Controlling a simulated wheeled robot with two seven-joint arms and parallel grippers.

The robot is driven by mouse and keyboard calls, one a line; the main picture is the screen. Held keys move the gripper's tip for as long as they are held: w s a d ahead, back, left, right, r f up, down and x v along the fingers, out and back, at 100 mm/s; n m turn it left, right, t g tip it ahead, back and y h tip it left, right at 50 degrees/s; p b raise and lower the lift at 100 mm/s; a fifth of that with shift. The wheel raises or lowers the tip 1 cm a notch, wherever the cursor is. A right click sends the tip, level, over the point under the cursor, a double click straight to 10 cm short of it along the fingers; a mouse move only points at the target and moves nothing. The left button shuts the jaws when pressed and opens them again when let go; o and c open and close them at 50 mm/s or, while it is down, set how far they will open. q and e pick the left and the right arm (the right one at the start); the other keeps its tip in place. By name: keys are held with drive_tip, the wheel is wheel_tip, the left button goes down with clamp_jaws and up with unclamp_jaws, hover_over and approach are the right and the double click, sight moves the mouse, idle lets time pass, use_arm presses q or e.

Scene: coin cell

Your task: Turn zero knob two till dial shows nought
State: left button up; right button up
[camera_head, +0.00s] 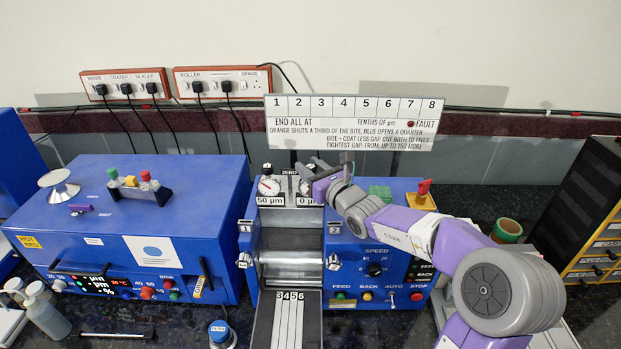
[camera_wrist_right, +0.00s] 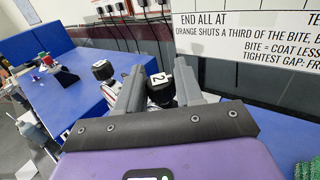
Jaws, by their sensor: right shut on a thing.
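Zero knob two (camera_wrist_right: 159,80), a black knob with a white "2" label, sits between the fingers of my right gripper in the wrist view. My right gripper (camera_head: 320,170) is shut on this knob at the top of the blue coating machine (camera_head: 400,195). The right dial (camera_head: 305,188) is partly hidden by the gripper, so its needle is hard to read. The plate below it (camera_head: 309,200) reads 0 µm. The left dial (camera_head: 268,186) is in clear view, with a 50 µm plate (camera_head: 270,201) below. My left gripper is not in view.
Another black knob (camera_wrist_right: 103,70) stands close left of the gripper in the wrist view. A white sign board (camera_head: 350,122) rises just behind the gripper.

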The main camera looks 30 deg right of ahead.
drive_tip(key=shift+r, duration=0.1)
idle(0.5)
drive_tip(key=o, duration=0.9)
drive_tip(key=shift+s, duration=0.15)
drive_tip(key=s, duration=0.7)
drive_tip(key=shift+s+d+p, duration=0.15)
drive_tip(key=shift+p, duration=0.3)
